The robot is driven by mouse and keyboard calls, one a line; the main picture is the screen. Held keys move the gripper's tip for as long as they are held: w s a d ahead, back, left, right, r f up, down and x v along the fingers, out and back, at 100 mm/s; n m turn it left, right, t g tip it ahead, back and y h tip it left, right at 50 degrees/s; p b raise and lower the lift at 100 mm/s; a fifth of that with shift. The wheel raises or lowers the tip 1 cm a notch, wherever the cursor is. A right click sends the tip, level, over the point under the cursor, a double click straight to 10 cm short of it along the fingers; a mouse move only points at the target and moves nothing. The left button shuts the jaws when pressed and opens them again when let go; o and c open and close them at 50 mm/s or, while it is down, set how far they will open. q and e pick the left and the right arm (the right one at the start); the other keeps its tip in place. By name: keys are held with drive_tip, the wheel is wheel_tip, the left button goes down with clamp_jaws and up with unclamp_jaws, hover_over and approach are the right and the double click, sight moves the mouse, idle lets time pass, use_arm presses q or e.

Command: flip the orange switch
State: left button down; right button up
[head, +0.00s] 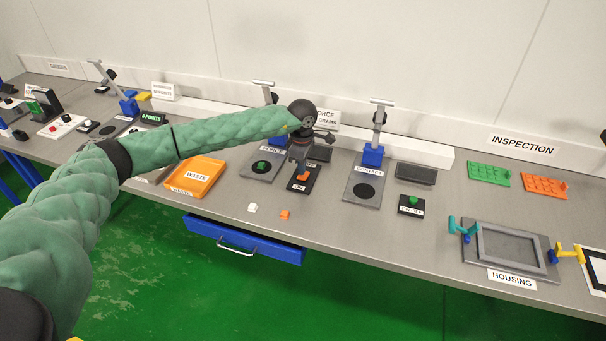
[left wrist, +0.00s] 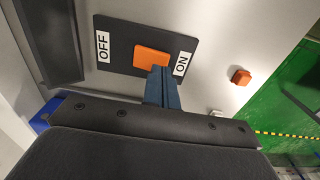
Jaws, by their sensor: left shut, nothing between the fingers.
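The orange switch (head: 304,176) sits on a black plate (head: 315,178) near the middle of the bench. In the left wrist view the orange switch (left wrist: 150,58) lies on the black plate (left wrist: 118,60) between an OFF label (left wrist: 103,46) and an ON label (left wrist: 181,64). My left gripper (head: 299,166) is shut and empty, pointing down over the plate. In the left wrist view its closed fingertips (left wrist: 161,75) are at the ON-side edge of the switch and hide a little of it. I cannot tell whether they touch. My right gripper is not in view.
Presses with blue blocks (head: 372,156) stand on both sides of the switch plate. Small white (head: 252,208) and orange (head: 285,214) pieces lie in front. The bench front is mostly clear.

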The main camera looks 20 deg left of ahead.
sight(302, 177)
use_arm(q)
drive_tip(key=shift+f+b, duration=0.85)
drive_tip(key=shift+f, duration=0.15)
idle(1.0)
drive_tip(key=shift+r, duration=0.1)
drive_tip(key=shift+r+p, duration=0.35)
drive_tip(key=shift+r, duration=3.1)
